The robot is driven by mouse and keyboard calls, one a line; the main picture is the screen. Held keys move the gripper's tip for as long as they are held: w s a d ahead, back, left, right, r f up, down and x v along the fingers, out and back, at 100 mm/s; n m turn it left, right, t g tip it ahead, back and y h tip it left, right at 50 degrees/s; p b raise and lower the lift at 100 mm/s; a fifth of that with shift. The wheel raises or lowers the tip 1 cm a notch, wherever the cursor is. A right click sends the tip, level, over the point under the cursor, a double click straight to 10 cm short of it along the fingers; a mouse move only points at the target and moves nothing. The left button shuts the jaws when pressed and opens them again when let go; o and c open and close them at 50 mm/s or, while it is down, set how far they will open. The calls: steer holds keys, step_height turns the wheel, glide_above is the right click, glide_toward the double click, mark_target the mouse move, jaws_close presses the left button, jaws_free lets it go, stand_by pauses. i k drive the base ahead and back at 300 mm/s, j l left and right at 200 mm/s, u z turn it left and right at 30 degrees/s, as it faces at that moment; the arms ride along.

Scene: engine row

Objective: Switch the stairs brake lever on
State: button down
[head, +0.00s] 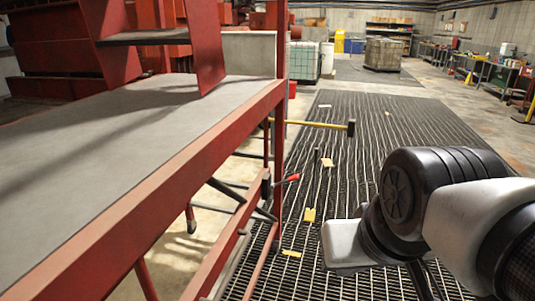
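A lever with a red grip (287,180) sticks out to the right from the red metal frame of the stairs, low beside a post. Its dark pivot (266,187) sits at the post. Whether it is on or off cannot be told from this view. The red stair frame (150,180) with a grey top fills the left side. My arm comes in from the right, its white and black links to the right of the lever and apart from it. My gripper's fingers cannot be made out.
A hammer-like tool with a yellow handle (318,124) juts out from behind the post, above the lever. Dark floor grating (370,130) runs under and beyond my arm, with small yellow pieces (309,215) on it. Workbenches (470,65) line the far right; the grating's middle is open.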

mark_target(294, 177)
steer(key=i+l, duration=0.3)
steer(key=i, duration=0.25)
steer(key=i+l, duration=0.3)
steer(key=i, duration=0.3)
steer(key=i+l+u, duration=0.1)
steer(key=i+l, duration=0.25)
steer(key=i, duration=0.2)
steer(key=i+l, duration=0.35)
steer(key=i, duration=0.25)
